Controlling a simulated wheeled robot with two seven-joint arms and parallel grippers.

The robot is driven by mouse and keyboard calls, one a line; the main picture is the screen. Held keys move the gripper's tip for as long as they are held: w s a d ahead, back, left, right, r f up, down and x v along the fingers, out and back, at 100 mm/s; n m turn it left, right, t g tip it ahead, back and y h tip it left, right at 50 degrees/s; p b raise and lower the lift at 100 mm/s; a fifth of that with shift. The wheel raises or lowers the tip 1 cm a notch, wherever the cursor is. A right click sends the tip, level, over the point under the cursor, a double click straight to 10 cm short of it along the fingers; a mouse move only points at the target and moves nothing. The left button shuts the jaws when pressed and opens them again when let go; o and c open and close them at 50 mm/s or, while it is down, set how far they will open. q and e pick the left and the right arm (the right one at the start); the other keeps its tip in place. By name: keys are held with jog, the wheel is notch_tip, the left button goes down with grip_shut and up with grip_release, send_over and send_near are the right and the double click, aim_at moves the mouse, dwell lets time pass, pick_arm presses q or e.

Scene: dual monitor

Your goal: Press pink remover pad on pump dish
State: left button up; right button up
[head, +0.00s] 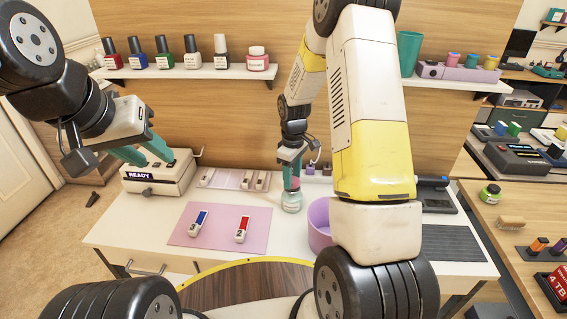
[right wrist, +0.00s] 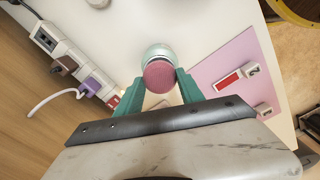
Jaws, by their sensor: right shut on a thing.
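The pink remover pad (right wrist: 160,76) is round and sits between the green fingertips of my right gripper (right wrist: 161,84) in the right wrist view. In the head view my right gripper (head: 292,182) points down over the pump dish (head: 292,204), which is pale, glassy and round. The dish (right wrist: 157,50) shows just beyond the pad in the wrist view. The pad is right over the dish or at its top; I cannot tell whether they touch. My left gripper (head: 146,154) is open and empty, near the white READY box (head: 160,176).
A pink mat (head: 218,244) holds two nail-like pieces, blue (head: 200,219) and red (head: 242,228). A purple bowl (head: 319,226) stands right of the dish, partly hidden by my right arm. A power strip with plugs (right wrist: 62,62) lies behind the dish. Shelves with bottles hang above.

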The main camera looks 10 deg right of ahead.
jog(key=shift+f, duration=1)
dwell(1.2)
jog(key=shift+r, duration=3.55)
